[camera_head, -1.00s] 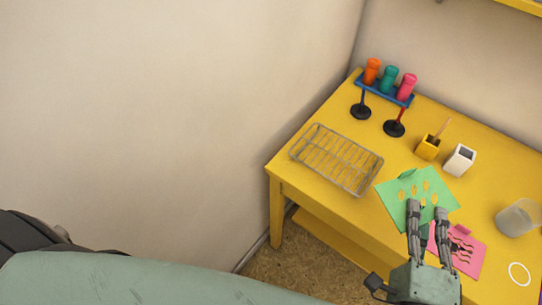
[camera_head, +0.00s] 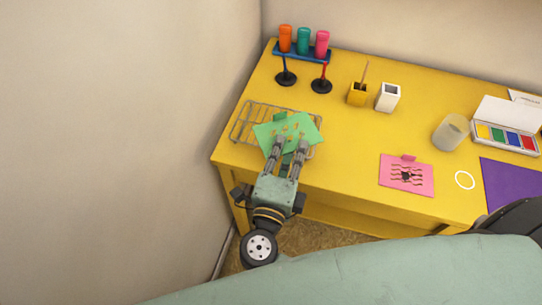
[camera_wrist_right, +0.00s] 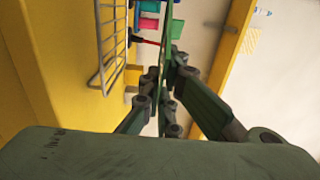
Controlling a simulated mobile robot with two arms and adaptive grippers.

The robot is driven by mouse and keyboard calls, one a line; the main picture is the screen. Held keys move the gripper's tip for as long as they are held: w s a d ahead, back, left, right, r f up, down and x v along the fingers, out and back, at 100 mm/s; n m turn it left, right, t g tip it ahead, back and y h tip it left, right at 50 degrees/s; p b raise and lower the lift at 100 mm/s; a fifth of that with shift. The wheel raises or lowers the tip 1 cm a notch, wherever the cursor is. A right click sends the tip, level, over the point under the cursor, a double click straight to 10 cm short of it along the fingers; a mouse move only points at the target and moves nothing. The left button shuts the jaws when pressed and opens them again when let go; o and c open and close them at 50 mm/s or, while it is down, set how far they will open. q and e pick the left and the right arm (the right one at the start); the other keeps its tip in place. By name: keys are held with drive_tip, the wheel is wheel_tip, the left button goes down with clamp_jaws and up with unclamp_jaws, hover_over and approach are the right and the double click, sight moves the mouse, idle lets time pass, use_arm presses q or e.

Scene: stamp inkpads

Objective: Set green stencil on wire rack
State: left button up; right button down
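The green stencil (camera_head: 308,124), a thin sheet with small cut-outs and a tab, is held at its near edge by my right gripper (camera_head: 291,143). In the right wrist view the stencil (camera_wrist_right: 167,35) shows edge-on between the closed fingers. The grey wire rack (camera_head: 238,128) lies near the left end of the table, partly hidden under the stencil. It also shows in the right wrist view (camera_wrist_right: 98,40), with a gap between it and the stencil, so the stencil is above the rack. My left gripper is not in view.
The yellow table (camera_head: 350,140) is bare right of the rack. A pink stencil (camera_head: 422,183) and a white ring (camera_head: 465,180) lie there. Behind the rack stand two stamps (camera_head: 286,77), a blue bottle holder (camera_head: 302,54), two small cups (camera_head: 388,98) and a cloudy jar (camera_head: 451,133).

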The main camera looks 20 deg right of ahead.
drive_tip(key=w+a+f, duration=0.2)
drive_tip(key=w+a, duration=0.1)
drive_tip(key=shift+a+f, duration=0.2)
drive_tip(key=shift+f, duration=0.15)
drive_tip(key=shift+f+b, duration=0.3)
drive_tip(key=shift+f, duration=1.75)
drive_tip(key=shift+s+f, duration=0.1)
drive_tip(key=c, duration=2.5)
unclamp_jaws()
drive_tip(key=shift+f, duration=0.1)
drive_tip(key=o, duration=0.5)
drive_tip(key=shift+r, duration=0.25)
